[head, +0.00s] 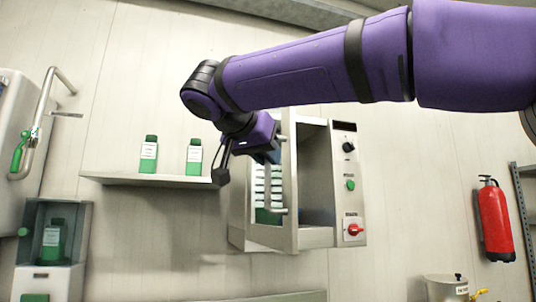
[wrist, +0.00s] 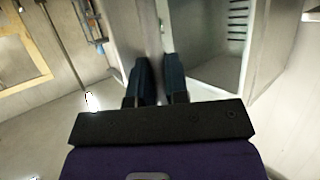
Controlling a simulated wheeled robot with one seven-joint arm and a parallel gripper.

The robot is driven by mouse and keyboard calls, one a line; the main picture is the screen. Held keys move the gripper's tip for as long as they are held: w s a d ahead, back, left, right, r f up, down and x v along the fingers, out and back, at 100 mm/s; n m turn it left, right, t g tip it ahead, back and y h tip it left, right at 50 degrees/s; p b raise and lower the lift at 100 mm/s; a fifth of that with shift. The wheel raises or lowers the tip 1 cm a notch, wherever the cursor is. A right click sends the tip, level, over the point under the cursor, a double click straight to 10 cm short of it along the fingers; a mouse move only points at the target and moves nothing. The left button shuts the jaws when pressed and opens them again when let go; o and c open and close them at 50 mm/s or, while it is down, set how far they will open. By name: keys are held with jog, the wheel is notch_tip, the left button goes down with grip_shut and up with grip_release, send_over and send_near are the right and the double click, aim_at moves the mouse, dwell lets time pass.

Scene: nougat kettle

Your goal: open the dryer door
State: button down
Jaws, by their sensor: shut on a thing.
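The dryer (head: 350,205) is a steel box on the wall with a control strip on its right side. Its door (head: 291,235) stands open, swung out toward the left, and the dark-edged cavity shows beside it. My gripper (head: 274,156) is at the upper part of the upright bar handle (head: 284,188) on the door, shut on it. In the wrist view my gripper's two dark fingers (wrist: 159,68) are on either side of a narrow pale upright part, with a lit interior with slots to the right.
A shelf (head: 150,180) with two green bottles (head: 149,155) is left of the dryer. A dispenser with a green bottle (head: 53,240) stands at lower left. A red fire extinguisher (head: 495,220) hangs at right, above a steel pot (head: 445,288).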

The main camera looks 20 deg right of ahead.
dwell(0.3)
jog(key=c, duration=1.1)
grip_release()
jog(key=shift+w, duration=0.1)
jog(key=shift+c, duration=0.2)
jog(key=v, duration=1)
jog(key=shift+s+a, duration=0.25)
jog(key=shift+s, duration=0.05)
jog(key=s+d+f+n+y, duration=0.3)
jog(key=d+f, duration=0.3)
jog(key=f, duration=0.7)
jog(key=s+d+f+n+g+y, duration=0.1)
jog(key=s+d+f+n+y, duration=0.3)
jog(key=f, duration=0.8)
jog(key=s+d+f+n+g+y, duration=0.1)
jog(key=s+d+f+n+y, duration=0.3)
jog(key=f, duration=0.9)
jog(key=s+d, duration=0.2)
jog(key=d, duration=0.1)
jog(key=shift+s+d+f, duration=0.3)
jog(key=shift+f, duration=0.05)
